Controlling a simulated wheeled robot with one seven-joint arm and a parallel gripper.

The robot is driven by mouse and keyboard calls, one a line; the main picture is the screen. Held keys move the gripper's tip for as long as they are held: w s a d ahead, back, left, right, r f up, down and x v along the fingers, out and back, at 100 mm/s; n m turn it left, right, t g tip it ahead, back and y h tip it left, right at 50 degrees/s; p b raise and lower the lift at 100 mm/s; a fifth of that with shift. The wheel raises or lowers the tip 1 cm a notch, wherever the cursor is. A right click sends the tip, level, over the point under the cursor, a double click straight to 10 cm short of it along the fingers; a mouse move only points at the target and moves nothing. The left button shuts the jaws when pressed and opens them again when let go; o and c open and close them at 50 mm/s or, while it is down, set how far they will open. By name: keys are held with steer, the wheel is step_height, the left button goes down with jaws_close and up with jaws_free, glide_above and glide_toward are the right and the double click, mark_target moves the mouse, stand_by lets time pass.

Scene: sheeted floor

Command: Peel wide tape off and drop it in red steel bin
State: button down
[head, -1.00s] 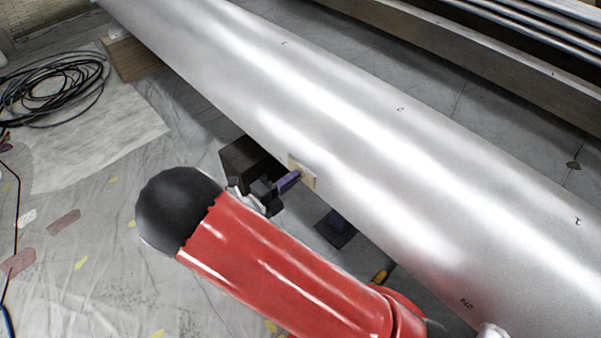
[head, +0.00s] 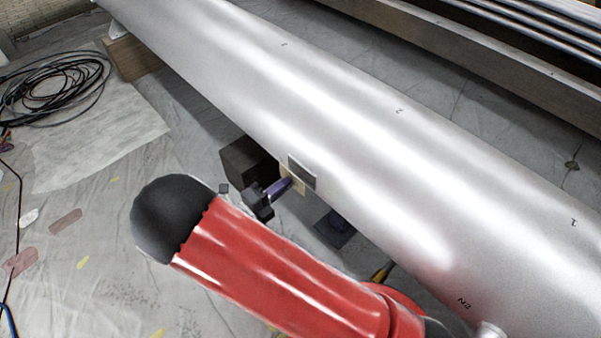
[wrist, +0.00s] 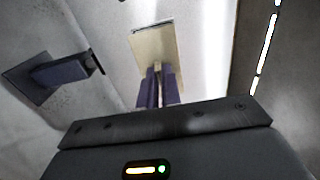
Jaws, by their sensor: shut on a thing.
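The wide tape (head: 299,185) is a small beige rectangle beside the lower side of the large silver cylinder (head: 330,110). A dark grey rectangle (head: 302,172) shows on the cylinder just above the tape. My gripper (head: 289,182), with purple fingers, is shut on the tape's near part. In the wrist view, the fingers (wrist: 158,72) pinch the lower part of the beige tape (wrist: 154,43). The tape looks offset from the dark patch; whether an edge still touches the cylinder I cannot tell. No red steel bin is visible.
A dark block (head: 247,162) and a blue-grey support (head: 334,228) stand below the cylinder. A coil of black cable (head: 55,88) lies on a pale sheet (head: 100,140) at left. A wooden beam (head: 470,85) runs behind the cylinder.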

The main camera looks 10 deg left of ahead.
steer(key=shift+p+v, duration=0.3)
steer(key=shift+v, duration=0.7)
steer(key=shift+s, duration=0.1)
steer(key=shift+p+v, duration=0.55)
steer(key=shift+v, duration=1.45)
